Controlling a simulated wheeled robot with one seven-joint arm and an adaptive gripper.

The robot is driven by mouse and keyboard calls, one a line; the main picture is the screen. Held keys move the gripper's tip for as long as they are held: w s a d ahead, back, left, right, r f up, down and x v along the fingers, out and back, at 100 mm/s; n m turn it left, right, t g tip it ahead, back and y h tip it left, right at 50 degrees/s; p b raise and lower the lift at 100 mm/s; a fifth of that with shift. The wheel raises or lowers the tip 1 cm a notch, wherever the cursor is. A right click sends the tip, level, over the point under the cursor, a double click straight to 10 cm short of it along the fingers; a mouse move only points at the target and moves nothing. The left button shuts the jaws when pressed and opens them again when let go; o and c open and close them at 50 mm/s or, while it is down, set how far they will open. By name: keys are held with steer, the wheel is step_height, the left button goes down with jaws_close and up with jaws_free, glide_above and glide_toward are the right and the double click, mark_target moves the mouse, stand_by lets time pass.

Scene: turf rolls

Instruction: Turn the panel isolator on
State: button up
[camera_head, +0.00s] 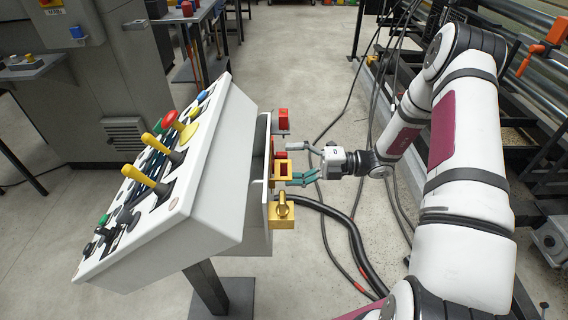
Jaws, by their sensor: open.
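A sloped grey control panel (185,225) stands on a post at the centre left. On its right side face are red and yellow fittings. A yellow and red piece (284,168), which looks like the isolator, sticks out at mid height; its on or off position cannot be told. A yellow piece like a padlock (282,213) is below it, and a red block (283,120) is above it. My gripper (304,162) is open and points left at the yellow and red piece. Its fingertips are close to it; contact cannot be told.
Yellow levers (150,180) and coloured buttons cover the panel's sloped top. Thick black cables (345,235) run over the floor below my gripper. Dark machine framing with an orange handle (546,45) stands at the right. A grey cabinet (95,80) stands behind the panel at the left.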

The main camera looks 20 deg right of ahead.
steer(key=v, duration=0.9)
steer(key=shift+d, duration=0.35)
steer(key=shift+s, duration=0.1)
steer(key=s+a+r+n+g+h+p, duration=0.2)
steer(key=s+a+r+n+g+h, duration=0.3)
steer(key=r+n, duration=0.45)
steer(key=s+a+r+n+g+h+p, duration=0.1)
steer(key=s+a+r+n+g+h, duration=0.2)
steer(key=s+a+r+n, duration=0.5)
steer(key=s+d+r+n+t+h+p, duration=0.2)
steer(key=s+r+n+h, duration=0.7)
steer(key=n, duration=1.3)
steer(key=s+r+t+p, duration=0.2)
steer(key=s+r+t, duration=0.2)
steer(key=s, duration=0.3)
steer(key=shift+d+r+t+p, duration=0.3)
steer(key=shift+d+r, duration=0.1)
steer(key=shift+r, duration=0.2)
